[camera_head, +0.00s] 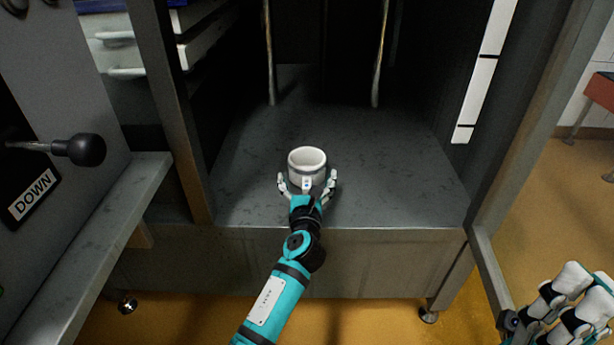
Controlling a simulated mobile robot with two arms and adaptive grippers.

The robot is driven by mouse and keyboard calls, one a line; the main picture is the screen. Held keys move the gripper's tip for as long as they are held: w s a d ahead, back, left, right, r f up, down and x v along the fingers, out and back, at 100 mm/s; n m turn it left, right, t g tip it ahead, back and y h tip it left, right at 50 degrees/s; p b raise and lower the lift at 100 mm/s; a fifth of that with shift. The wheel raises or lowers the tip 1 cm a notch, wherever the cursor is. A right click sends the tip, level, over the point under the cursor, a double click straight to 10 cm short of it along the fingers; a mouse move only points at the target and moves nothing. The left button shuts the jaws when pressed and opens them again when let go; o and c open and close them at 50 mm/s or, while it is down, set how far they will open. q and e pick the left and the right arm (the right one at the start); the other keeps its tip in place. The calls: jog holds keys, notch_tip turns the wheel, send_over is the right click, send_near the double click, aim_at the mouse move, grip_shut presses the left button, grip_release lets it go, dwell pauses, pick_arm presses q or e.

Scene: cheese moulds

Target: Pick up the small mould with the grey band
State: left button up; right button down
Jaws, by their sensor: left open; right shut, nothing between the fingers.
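The small mould (307,161) is a white, round, open-topped cup. It stands upright on the dark metal surface, and a greyish band seems to run around its side. My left gripper (308,183) is open at the near side of the mould. Its fingers spread to the left and right of the mould's lower part, with one finger in front. I cannot tell whether they touch it. My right gripper (566,303) is at the bottom right corner, partly cut off by the frame, shut and empty, far from the mould.
The dark metal surface (250,180) is clear around the mould. Upright posts (174,110) frame it on the left and right. Two thin vertical rods (269,55) stand behind. A panel with a black knob (86,150) and a "DOWN" label is at left.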

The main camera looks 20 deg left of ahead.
aim_at(307, 174)
pick_arm(q)
jog(key=w, duration=0.1)
jog(key=b, duration=0.1)
jog(key=w+f, duration=0.1)
jog(key=shift+w+a+b, duration=0.35)
jog(key=shift+a+b, duration=0.05)
jog(key=shift+w+a+r, duration=0.1)
jog(key=shift+w+a, duration=0.05)
jog(key=shift+w, duration=0.45)
jog(key=shift+w+a+r, duration=0.1)
jog(key=shift+w+a, duration=0.05)
jog(key=shift+w, duration=0.25)
jog(key=c, duration=1)
jog(key=shift+c, duration=0.2)
jog(key=shift+r, duration=0.15)
